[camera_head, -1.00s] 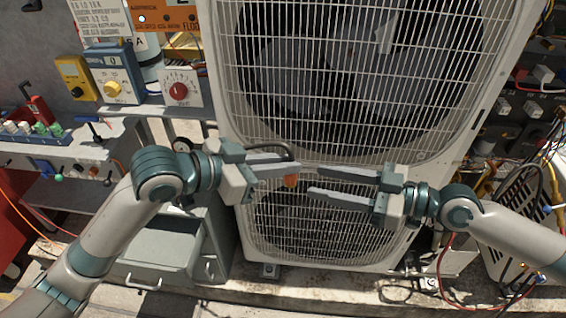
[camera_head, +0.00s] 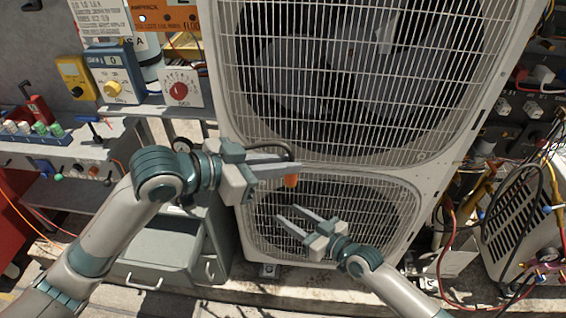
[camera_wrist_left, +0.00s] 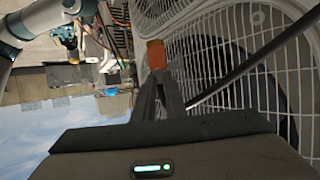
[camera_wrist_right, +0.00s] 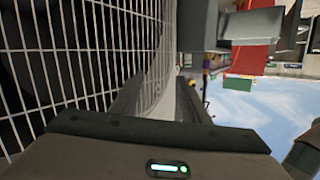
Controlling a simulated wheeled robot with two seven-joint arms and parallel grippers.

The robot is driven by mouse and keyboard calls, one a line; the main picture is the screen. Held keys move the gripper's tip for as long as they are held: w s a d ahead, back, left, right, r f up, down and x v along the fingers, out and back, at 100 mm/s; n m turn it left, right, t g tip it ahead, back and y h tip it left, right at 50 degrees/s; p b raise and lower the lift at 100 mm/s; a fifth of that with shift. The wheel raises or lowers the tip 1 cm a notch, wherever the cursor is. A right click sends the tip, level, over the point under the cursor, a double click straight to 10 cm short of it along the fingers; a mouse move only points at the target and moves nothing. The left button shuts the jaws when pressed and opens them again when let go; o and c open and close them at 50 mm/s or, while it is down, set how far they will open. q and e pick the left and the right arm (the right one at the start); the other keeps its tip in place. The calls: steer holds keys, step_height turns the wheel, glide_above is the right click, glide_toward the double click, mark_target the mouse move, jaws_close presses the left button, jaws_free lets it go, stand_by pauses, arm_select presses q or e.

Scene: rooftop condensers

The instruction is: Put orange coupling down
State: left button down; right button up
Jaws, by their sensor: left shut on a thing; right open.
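The orange coupling (camera_head: 291,180) is between the tips of my left gripper (camera_head: 288,171), held in the air in front of the condenser grille. In the left wrist view the coupling (camera_wrist_left: 156,54) shows as a small orange piece with a paler end at the fingertips. My left gripper is shut on it. My right gripper (camera_head: 289,218) is lower, in front of the lower fan grille, with its fingers apart and nothing between them. In the right wrist view its fingers stand beside the white grille, also with nothing between them.
The tall white condenser (camera_head: 425,170) stands close behind both grippers. A grey cabinet (camera_head: 165,245) is below my left arm. A bench with controls (camera_head: 75,150) is at the left. Hoses and cables hang around a white vented unit (camera_head: 515,225) at the right.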

steer(key=s+d+f+m+g+h, duration=0.1)
steer(key=s+d+f+h, duration=0.25)
steer(key=f, duration=0.75)
steer(key=s+d+f+m+h, duration=0.2)
steer(key=s+d+f, duration=0.15)
steer(key=f, duration=0.65)
steer(key=s+d+f+g+h, duration=0.1)
steer(key=s+f+g, duration=0.1)
steer(key=s+f, duration=0.7)
steer(key=s+d+f+g+h, duration=0.1)
steer(key=s+d+f, duration=0.1)
steer(key=s+f, duration=0.7)
steer(key=s, duration=0.4)
steer(key=shift+s+f+m+g, duration=0.25)
steer(key=shift+s+m+g, duration=0.1)
steer(key=shift+m+g, duration=0.05)
steer(key=shift+h, duration=0.25)
arm_select(q)
steer(key=w+a+r+n+t+y, duration=0.2)
steer(key=w+a+n+y, duration=0.1)
steer(key=a, duration=0.5)
steer(key=w+a+r+n+t+y, duration=0.2)
steer(key=a+n+y, duration=0.3)
steer(key=a, duration=0.3)
steer(key=w+a+r+n+t+y, duration=0.3)
steer(key=w+a+n+y, duration=0.1)
steer(key=a, duration=0.4)
steer(key=shift+w+n+t, duration=0.3)
steer(key=shift+n, duration=0.1)
